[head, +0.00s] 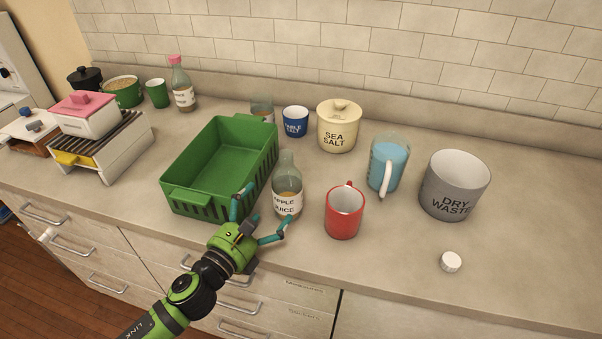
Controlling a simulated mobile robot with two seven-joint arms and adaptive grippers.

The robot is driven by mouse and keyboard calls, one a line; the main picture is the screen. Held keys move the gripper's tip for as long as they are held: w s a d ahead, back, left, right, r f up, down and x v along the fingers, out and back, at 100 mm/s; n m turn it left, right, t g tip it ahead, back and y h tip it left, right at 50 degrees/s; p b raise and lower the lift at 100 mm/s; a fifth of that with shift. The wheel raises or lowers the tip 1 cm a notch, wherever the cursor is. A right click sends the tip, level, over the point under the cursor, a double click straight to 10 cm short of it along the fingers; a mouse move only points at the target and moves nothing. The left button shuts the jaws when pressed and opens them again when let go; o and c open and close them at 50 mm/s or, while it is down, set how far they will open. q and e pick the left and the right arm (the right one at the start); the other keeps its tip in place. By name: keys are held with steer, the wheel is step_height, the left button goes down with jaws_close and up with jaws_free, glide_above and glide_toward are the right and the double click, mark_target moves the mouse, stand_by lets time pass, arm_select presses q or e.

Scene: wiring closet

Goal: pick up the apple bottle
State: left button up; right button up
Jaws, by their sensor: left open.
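The apple juice bottle (287,196) stands upright on the counter, a clear bottle with a white label reading APPLE JUICE and a narrow neck. It is between the green basket and the red mug. My left gripper (262,214) is open, its teal fingers spread just in front and to the left of the bottle. One finger is beside the basket's near right corner, the other is near the bottle's base. I cannot tell whether a finger touches the bottle. My right gripper is not in view.
The green basket (197,200) is close on the left, the red mug (344,222) close on the right. A blue-filled pitcher (387,166), grey dry waste bin (452,190) and white cap (451,261) are farther right. Sea salt jar (338,132) and blue cup (295,122) stand behind.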

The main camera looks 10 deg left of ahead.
mark_target(275, 196)
arm_select(q)
steer(key=shift+x, duration=0.95)
steer(key=shift+w+r+p, duration=0.1)
steer(key=shift+w+p, duration=0.2)
steer(key=shift+p, duration=0.05)
steer(key=shift+w+d+r+p, duration=0.15)
steer(key=shift+w+d+p, duration=0.1)
steer(key=shift+w+p, duration=0.25)
steer(key=x, duration=0.3)
steer(key=shift+w+d+f+p, duration=0.1)
steer(key=shift+w+f+p, duration=0.15)
steer(key=shift+w+p, duration=0.1)
steer(key=shift+w+d+f, duration=0.1)
steer(key=shift+w, duration=0.1)
steer(key=shift+s, duration=0.1)
steer(key=c, duration=1)
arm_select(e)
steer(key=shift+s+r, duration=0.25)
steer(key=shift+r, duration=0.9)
